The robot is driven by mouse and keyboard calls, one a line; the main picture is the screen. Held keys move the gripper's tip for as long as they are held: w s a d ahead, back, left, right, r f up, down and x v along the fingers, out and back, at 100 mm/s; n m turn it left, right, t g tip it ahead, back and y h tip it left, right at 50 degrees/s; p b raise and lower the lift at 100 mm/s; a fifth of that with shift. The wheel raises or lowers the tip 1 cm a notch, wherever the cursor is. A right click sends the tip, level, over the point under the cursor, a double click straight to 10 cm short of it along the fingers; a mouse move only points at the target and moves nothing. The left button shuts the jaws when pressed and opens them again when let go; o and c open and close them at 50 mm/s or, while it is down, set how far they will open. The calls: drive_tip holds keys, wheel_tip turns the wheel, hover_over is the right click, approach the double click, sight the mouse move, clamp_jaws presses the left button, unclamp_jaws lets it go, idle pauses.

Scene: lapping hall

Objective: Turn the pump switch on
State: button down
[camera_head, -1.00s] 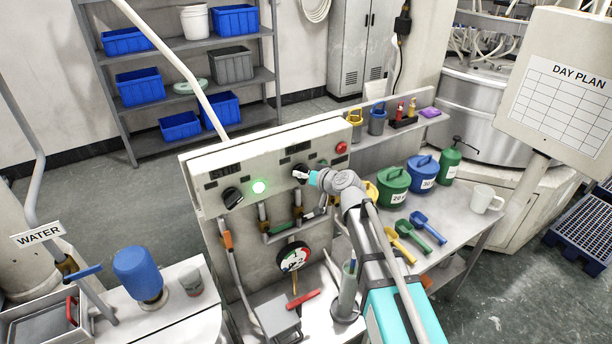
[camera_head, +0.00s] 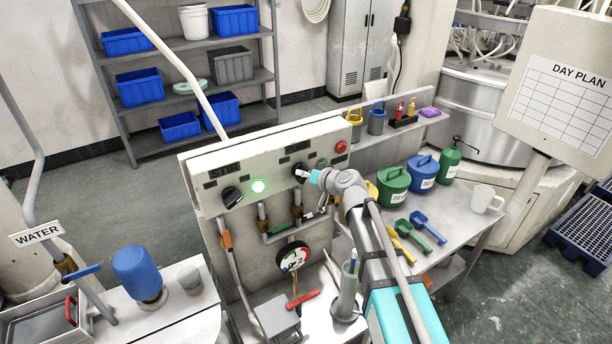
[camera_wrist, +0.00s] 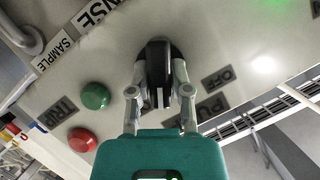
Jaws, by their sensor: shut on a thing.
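The pump switch is a black rotary knob (camera_head: 298,168) on the pale control panel (camera_head: 215,262). In the wrist view the knob (camera_wrist: 158,62) sits between my two fingers, beside labels reading "PU" and "OFF", partly cut or covered. My gripper (camera_head: 306,174) is at the panel face and shut on the knob; it also shows in the wrist view (camera_wrist: 159,80). The knob's handle lies in line with the fingers. Its exact setting cannot be told.
Another black knob (camera_head: 232,196) sits under the STIR label. A red button (camera_head: 341,147) is at the panel's upper right. In the wrist view, a green button (camera_wrist: 95,96) and red button (camera_wrist: 82,139) are near my fingers. Pipes and a gauge (camera_head: 293,257) are below.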

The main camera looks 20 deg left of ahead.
drive_tip(key=m, duration=0.1)
drive_tip(key=m+y+b, duration=0.1)
drive_tip(key=shift+w+f+m+g+y+b, duration=0.1)
drive_tip(key=shift+f+m+g+y+b, duration=0.05)
drive_tip(key=shift+m+g+y+b, duration=0.5)
drive_tip(key=shift+m+b, duration=0.2)
drive_tip(key=shift+m, duration=0.35)
drive_tip(key=c, duration=0.6)
unclamp_jaws()
drive_tip(key=shift+o, duration=0.2)
